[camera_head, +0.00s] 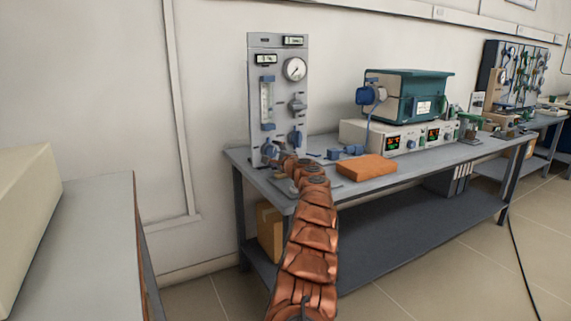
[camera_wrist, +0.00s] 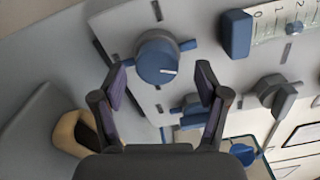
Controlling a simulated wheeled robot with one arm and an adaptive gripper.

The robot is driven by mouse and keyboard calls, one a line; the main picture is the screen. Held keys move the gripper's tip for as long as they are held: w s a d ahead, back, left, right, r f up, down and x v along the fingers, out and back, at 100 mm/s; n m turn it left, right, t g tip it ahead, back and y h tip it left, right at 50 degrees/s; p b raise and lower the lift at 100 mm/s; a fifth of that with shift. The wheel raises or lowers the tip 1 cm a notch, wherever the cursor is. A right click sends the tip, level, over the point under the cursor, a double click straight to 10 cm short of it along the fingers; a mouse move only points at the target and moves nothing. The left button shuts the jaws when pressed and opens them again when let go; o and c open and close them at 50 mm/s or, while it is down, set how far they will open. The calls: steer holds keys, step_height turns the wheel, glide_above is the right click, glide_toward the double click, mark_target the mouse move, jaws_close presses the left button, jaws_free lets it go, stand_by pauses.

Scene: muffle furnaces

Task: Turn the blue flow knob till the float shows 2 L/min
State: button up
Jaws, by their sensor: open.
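The blue flow knob (camera_wrist: 158,57) with a white pointer line sits on the grey panel (camera_head: 257,85), at its lower left in the head view, where the gripper partly hides it. In the wrist view my gripper (camera_wrist: 161,78) is open, with one finger on either side below the knob. I see no clear contact. The flow tube (camera_head: 267,102) stands above the knob. In the wrist view its scale (camera_wrist: 265,30) shows 0, 1 and 2, and the small float (camera_wrist: 294,28) appears near the 2. The exact reading is unclear.
A round gauge (camera_head: 295,69) and two other knobs, one grey (camera_head: 297,103) and one blue (camera_head: 295,138), are on the panel. An orange block (camera_head: 366,168) and a teal furnace (camera_head: 420,95) are to the right on the bench (camera_head: 440,159).

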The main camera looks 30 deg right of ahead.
mark_target(272, 152)
steer(key=shift+s+a, duration=0.15)
steer(key=shift+s, duration=1.45)
steer(key=shift+s+a, duration=0.15)
steer(key=shift+s, duration=0.75)
steer(key=shift+s+a, duration=0.1)
steer(key=shift+s, duration=0.9)
steer(key=shift+s+f, duration=0.1)
steer(key=shift+s, duration=1.2)
steer(key=shift+s+a, duration=0.1)
steer(key=shift+s, duration=0.05)
